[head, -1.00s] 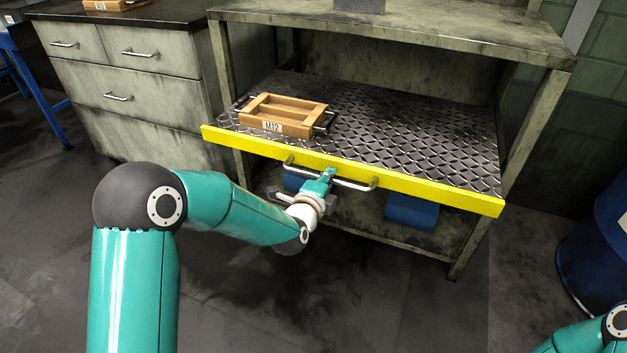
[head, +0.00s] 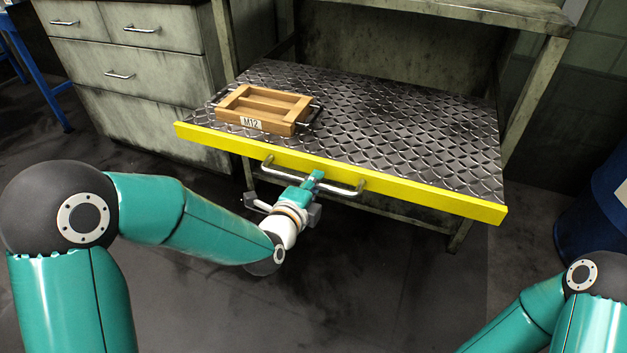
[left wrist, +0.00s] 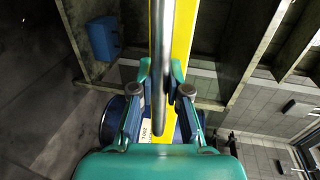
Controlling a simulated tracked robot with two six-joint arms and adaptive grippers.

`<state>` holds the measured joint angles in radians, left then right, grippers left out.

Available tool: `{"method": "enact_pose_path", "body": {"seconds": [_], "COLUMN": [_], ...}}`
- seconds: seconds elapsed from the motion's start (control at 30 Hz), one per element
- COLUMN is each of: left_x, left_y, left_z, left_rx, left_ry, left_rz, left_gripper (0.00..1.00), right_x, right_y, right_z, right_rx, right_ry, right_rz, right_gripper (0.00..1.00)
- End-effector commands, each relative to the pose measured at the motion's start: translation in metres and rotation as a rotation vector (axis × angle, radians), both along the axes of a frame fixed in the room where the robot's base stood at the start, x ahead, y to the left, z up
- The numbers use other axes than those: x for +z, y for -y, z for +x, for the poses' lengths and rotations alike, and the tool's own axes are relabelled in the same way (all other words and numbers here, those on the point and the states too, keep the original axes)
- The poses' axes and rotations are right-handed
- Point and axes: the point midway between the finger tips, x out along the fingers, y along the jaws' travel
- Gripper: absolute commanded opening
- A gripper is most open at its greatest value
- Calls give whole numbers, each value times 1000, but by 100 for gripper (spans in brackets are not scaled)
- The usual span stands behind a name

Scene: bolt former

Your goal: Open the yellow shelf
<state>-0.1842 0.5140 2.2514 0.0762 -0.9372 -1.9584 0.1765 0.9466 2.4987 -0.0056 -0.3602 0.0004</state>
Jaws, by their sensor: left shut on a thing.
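The yellow shelf has a yellow front edge (head: 420,194) and a dark diamond-plate top (head: 400,120). It is pulled out toward me from the grey-green frame. A metal bar handle (head: 345,190) runs along its front. My left gripper (head: 314,182) is shut on this handle near its middle. In the left wrist view, the handle (left wrist: 165,50) passes between the fingers of my left gripper (left wrist: 160,82), with the yellow edge (left wrist: 184,40) behind it. My right gripper is out of view; only part of my right arm shows at the lower right.
A wooden tray labelled M12 (head: 265,108) sits on the shelf's left part. A grey drawer cabinet (head: 130,85) stands at the left. A dark blue barrel (head: 595,215) stands at the right edge. The floor in front of the shelf is clear.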

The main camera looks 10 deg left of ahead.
Motion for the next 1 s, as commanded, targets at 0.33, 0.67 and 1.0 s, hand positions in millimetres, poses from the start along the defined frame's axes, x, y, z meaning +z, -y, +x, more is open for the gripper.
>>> {"method": "enact_pose_path", "body": {"seconds": [0.33,0.67,1.0], "left_x": [-3,0,8], "left_y": [-4,-2,-11], "left_z": [2,-2,-48], "left_rx": [13,9,8], "left_ry": [-7,-4,-5], "left_rz": [-2,-3,-3], "left_gripper": [41,41,41], "right_x": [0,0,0], "right_y": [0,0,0], "right_z": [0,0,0], "right_rx": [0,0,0], "right_ry": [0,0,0], "right_rz": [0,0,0], "right_gripper": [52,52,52]}}
